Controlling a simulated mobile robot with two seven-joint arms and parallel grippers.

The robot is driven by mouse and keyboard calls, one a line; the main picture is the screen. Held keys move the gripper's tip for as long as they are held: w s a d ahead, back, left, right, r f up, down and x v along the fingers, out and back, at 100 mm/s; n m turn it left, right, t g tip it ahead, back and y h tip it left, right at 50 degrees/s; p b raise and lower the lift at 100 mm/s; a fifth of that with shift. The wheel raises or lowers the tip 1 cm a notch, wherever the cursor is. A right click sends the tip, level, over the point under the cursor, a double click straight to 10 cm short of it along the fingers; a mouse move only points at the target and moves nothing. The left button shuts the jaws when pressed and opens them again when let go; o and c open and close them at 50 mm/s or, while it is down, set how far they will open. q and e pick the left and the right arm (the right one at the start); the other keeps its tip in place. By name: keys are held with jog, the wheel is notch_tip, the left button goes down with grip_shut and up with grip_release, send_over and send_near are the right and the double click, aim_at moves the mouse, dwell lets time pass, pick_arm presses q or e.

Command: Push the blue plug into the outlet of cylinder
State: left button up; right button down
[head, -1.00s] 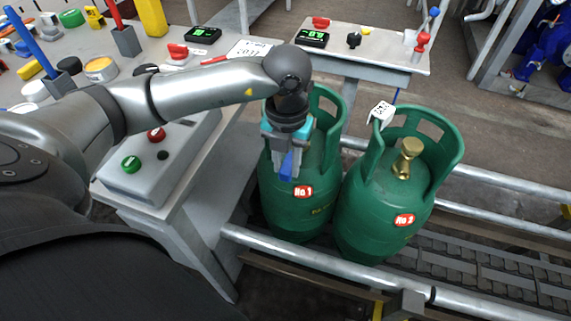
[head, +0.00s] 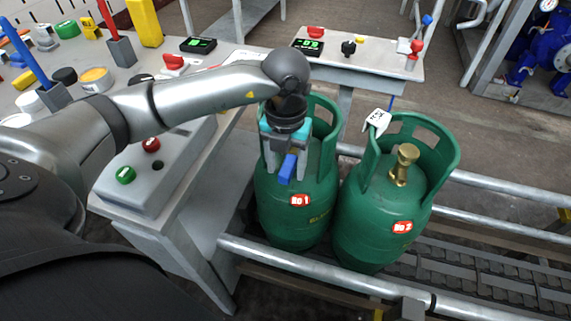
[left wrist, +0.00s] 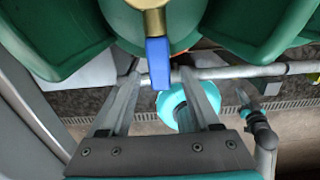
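The blue plug (head: 287,168) is at the top of the left green cylinder (head: 292,222), labelled No 1. In the left wrist view the plug (left wrist: 158,63) lines up with the brass valve (left wrist: 146,18) and appears to meet it. How deep it sits in the outlet cannot be seen. My left gripper (head: 286,172) hangs over this cylinder. Its fingers (left wrist: 160,75) stand apart on both sides of the plug, with gaps showing. At the lower right of the wrist view, a small gripper-like end (left wrist: 246,108) appears to be my right one; its fingers are unclear.
A second green cylinder (head: 378,220), No 2, with a bare brass valve (head: 404,165), stands close on the right. Guard collars surround both tops. A metal rail (head: 330,272) runs in front. A button box (head: 152,165) is at left.

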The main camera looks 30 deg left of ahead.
aim_at(285, 171)
jog(key=shift+r, duration=0.1)
pick_arm(q)
notch_tip(285, 171, up, 15)
jog(key=p, duration=0.5)
jog(key=shift+r, duration=0.15)
pick_arm(e)
jog(key=s+d+f, duration=0.4)
jog(key=s+d, duration=0.1)
jog(key=s, duration=0.1)
jog(key=shift+s+f, duration=0.15)
jog(key=shift+f, duration=0.15)
pick_arm(q)
jog(key=shift+s, duration=0.1)
pick_arm(e)
jog(key=shift+s, duration=0.15)
